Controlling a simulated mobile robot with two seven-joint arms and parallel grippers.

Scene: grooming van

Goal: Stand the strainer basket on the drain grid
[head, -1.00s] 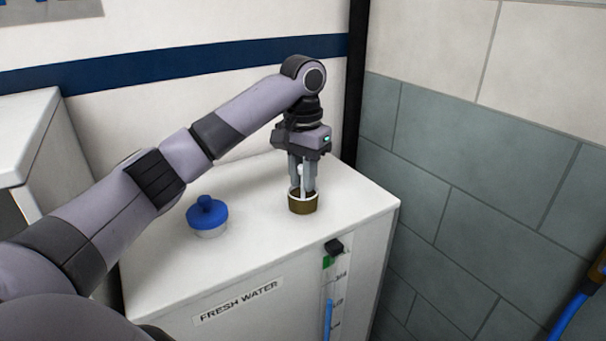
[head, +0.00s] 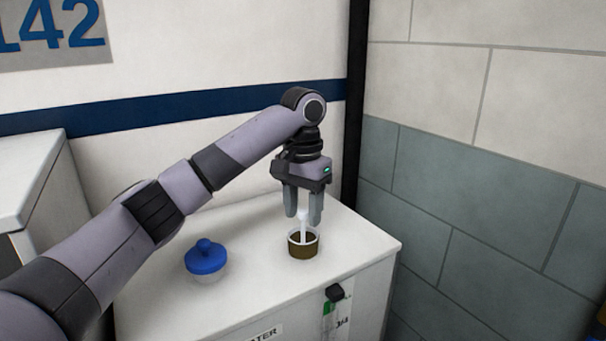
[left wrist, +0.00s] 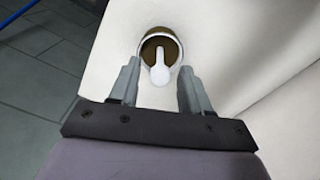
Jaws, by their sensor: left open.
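The strainer basket (head: 304,246) looks like a small brown cup with a white rim and a white upright stem. It stands upright on the white top of the fresh water tank (head: 240,290). My left gripper (head: 303,216) is open, pointing down just above it, with the fingers either side of the stem's top and apart from the cup. In the left wrist view the basket (left wrist: 149,48) lies ahead of the spread fingers (left wrist: 156,88). I cannot make out a drain grid. My right gripper is not in view.
A blue-topped cap (head: 206,257) sits on the tank top to the left of the basket. A tiled wall (head: 450,220) rises on the right, and a white cabinet (head: 35,180) stands at left.

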